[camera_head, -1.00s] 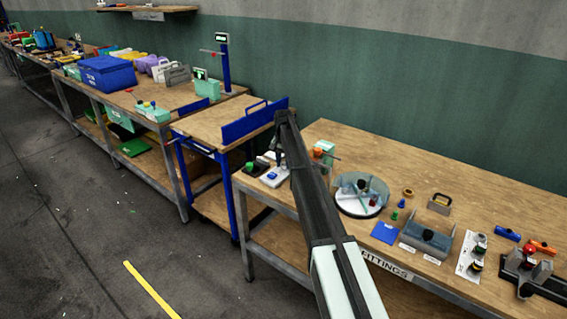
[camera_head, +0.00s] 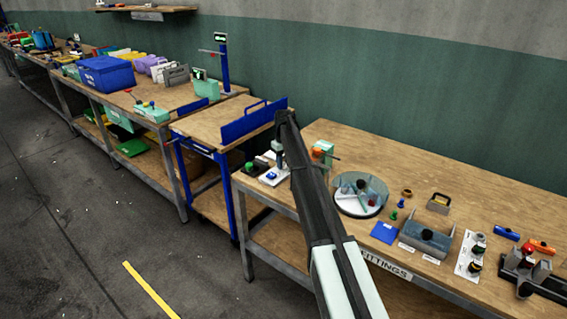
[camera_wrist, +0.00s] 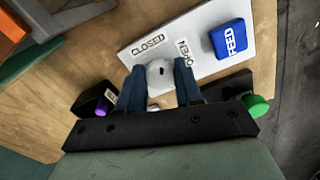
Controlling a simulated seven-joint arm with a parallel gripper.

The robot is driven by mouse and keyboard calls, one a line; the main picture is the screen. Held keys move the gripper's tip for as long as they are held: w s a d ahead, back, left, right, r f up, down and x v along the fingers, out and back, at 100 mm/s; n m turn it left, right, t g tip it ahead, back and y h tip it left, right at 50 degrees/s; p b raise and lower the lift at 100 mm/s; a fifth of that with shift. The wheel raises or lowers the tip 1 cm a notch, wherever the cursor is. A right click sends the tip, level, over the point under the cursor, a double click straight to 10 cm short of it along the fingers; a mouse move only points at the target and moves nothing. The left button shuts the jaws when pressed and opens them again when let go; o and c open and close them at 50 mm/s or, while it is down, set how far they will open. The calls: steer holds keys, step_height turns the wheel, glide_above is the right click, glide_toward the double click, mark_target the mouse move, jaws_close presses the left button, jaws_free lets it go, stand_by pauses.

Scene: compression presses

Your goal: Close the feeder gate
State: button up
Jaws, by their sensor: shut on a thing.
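A white plate (camera_wrist: 205,35) with CLOSED and OPEN labels lies on the wooden bench. A pale round knob (camera_wrist: 160,74) stands beside the labels, between my two dark blue fingers. My gripper (camera_wrist: 160,82) is shut on this knob, with a finger on either side. A blue FEED block (camera_wrist: 230,38) sits on the same plate, clear of the fingers. In the head view, my arm hides part of the plate (camera_head: 265,181), and my gripper (camera_head: 278,158) is over its back part. No separate gate panel can be made out.
A green knob (camera_wrist: 257,106) and a dark part with a purple end (camera_wrist: 102,108) lie close to my gripper. An orange-topped green box (camera_head: 322,152) stands behind my arm.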

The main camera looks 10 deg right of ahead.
mark_target(284, 163)
steer(key=n, duration=0.6)
steer(key=shift+w, duration=0.15)
steer(key=shift+n, duration=0.4)
steer(key=o, duration=1)
steer(key=shift+o, duration=0.2)
step_height(284, 163, up, 14)
steer(key=shift+f, duration=0.1)
